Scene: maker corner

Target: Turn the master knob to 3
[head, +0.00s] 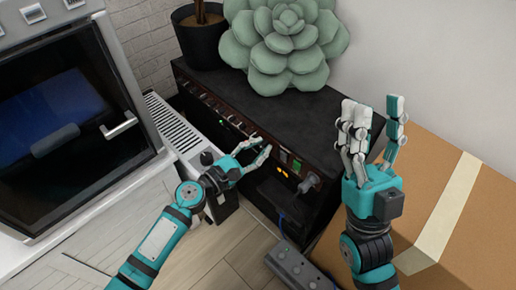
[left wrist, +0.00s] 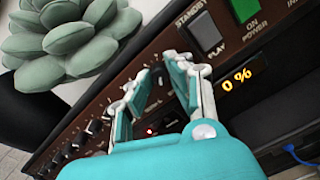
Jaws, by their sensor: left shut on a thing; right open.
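The amplifier (head: 310,125) is a dark box with a brown control panel carrying a row of knobs. My left gripper (head: 264,149) is at this panel, just left of its switches. In the left wrist view its two fingers (left wrist: 160,78) are shut around a dark knob (left wrist: 158,94), the master knob by its place. The fingers hide much of it, and its pointer and scale cannot be read. An orange display (left wrist: 236,79) shows "0 %". My right gripper (head: 373,112) is open and empty, raised in front of the cardboard box.
Smaller knobs (left wrist: 92,127) run along the panel to the left. A standby switch (left wrist: 206,32) and a green power switch (left wrist: 242,8) are close right of my fingers. A succulent (head: 285,45) stands on top. A cardboard box (head: 440,190), radiator (head: 172,122) and power strip (head: 293,268) are nearby.

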